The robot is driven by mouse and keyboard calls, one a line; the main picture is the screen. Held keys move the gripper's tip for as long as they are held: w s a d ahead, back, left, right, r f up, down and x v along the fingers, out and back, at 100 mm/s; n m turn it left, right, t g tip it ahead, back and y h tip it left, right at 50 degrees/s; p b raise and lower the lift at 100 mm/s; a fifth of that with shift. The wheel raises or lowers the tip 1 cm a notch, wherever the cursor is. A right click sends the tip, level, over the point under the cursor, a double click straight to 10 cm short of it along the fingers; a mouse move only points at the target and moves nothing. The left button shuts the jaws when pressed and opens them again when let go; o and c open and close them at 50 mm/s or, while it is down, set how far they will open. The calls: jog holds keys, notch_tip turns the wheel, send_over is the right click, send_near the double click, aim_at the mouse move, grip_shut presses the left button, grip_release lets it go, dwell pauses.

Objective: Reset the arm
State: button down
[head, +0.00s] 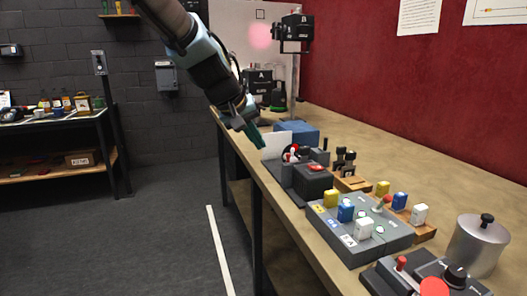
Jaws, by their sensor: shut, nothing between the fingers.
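My arm comes in from the top of the head view. A grey button panel (362,238) with white, blue and yellow blocks stands nearer on the bench. A dark box with a red button (317,168) stands between the gripper and that panel.
A metal pot (478,245) and a control box with a red knob (434,287) are at the near right. A second table (55,125) stands at the left. The grey floor between is clear.

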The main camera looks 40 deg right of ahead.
jog(key=shift+b+v, duration=0.35)
jog(key=shift+v, duration=2.35)
jog(key=w+a+f+n+t+y, duration=0.1)
jog(key=w+a+f, duration=0.2)
jog(key=a, duration=0.4)
jog(key=w+a+f+n+y+p, duration=0.1)
jog(key=w+a+f, duration=0.15)
jog(key=a, duration=0.45)
jog(key=w+a+f+n+t+y, duration=0.1)
jog(key=w+a+f, duration=0.1)
jog(key=w+a, duration=0.35)
jog(key=s+a+f+n+y, duration=0.1)
jog(key=s+a+f+y, duration=0.1)
jog(key=a, duration=1.1)
jog(key=s+a+f+n+g+y+p, duration=0.1)
jog(key=s+a+f, duration=0.4)
jog(key=a, duration=0.7)
jog(key=shift+a+f+n+y, duration=0.4)
jog(key=shift+n+y, duration=0.1)
jog(key=shift+n, duration=0.1)
